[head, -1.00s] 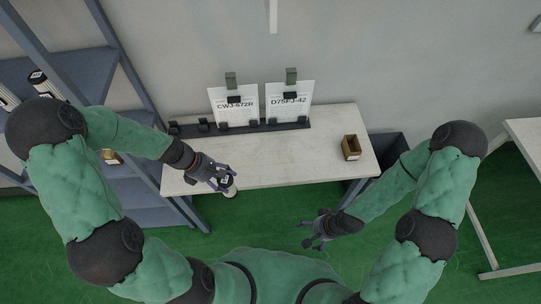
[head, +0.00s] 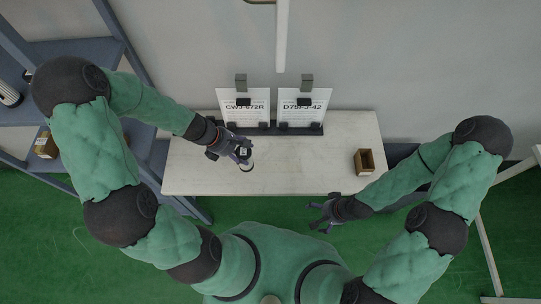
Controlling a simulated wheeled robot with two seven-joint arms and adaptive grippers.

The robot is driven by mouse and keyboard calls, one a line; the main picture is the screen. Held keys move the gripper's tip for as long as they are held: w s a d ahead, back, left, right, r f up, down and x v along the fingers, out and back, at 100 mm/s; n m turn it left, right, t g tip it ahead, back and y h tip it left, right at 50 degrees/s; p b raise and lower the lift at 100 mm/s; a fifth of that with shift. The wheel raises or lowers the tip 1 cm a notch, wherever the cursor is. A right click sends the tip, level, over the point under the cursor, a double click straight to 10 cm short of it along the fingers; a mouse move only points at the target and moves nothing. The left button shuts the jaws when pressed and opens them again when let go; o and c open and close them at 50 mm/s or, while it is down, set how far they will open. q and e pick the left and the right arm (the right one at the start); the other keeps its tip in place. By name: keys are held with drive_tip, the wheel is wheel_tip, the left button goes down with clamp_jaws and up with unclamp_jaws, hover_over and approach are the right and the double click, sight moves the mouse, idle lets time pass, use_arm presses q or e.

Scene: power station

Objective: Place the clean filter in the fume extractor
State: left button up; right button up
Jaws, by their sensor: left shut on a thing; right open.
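My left gripper (head: 239,154) is shut on a small white and black cylindrical filter (head: 246,164), over the front left part of the white table (head: 300,180). The fingers hide part of the filter, and I cannot tell whether it touches the tabletop. My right gripper (head: 318,214) is open and empty, in front of the table's front edge and over the green floor. I cannot make out a fume extractor for certain in this view.
Two label sheets, CWJ-672R (head: 245,106) and D75FJ-42 (head: 303,106), stand in a dark rack at the table's back. A small brown box (head: 364,161) sits at the right end. A blue-grey shelf (head: 75,50) with another cylinder (head: 8,94) stands left. The table's middle is clear.

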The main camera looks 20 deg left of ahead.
use_arm(q)
drive_tip(key=w+d+f+b, duration=0.5)
drive_tip(key=w+d+f, duration=0.2)
drive_tip(key=f, duration=0.4)
drive_tip(key=shift+d+f, duration=0.1)
drive_tip(key=shift+f, duration=0.05)
drive_tip(key=o, duration=0.8)
drive_tip(key=shift+f, duration=0.1)
drive_tip(key=o, duration=0.4)
drive_tip(key=shift+o, duration=0.2)
drive_tip(key=shift+r, duration=0.2)
